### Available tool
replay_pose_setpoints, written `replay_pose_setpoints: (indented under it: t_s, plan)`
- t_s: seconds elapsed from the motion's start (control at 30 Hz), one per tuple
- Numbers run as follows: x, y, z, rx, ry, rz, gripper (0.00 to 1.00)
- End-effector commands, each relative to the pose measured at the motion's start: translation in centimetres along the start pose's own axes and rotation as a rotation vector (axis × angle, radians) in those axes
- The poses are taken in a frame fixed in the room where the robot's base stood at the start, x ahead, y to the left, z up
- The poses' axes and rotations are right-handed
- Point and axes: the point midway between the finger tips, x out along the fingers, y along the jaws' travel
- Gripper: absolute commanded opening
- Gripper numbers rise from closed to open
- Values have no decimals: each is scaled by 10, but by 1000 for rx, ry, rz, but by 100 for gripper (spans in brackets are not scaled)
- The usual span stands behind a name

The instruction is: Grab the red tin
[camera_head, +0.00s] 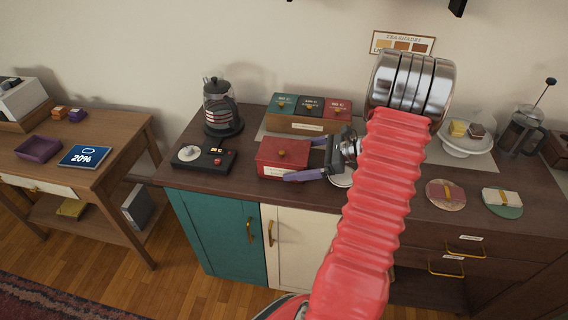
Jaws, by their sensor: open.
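A smaller red-topped tin (338,107) sits in a wooden box behind.
The wooden box (292,124) also holds a green tin (282,103) and a black tin (311,104). A cake stand (467,143) and French press (522,132) stand right. My red arm hides part of the sideboard.

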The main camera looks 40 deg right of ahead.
Motion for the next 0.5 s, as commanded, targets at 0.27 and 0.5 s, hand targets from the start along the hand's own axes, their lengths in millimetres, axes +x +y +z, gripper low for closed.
replay_pose_setpoints:
  t_s: [0.27, 0.5]
  plan:
    - [37, 0, 2, 0, 0, 4, 100]
    - [46, 0, 2, 0, 1, 1, 100]
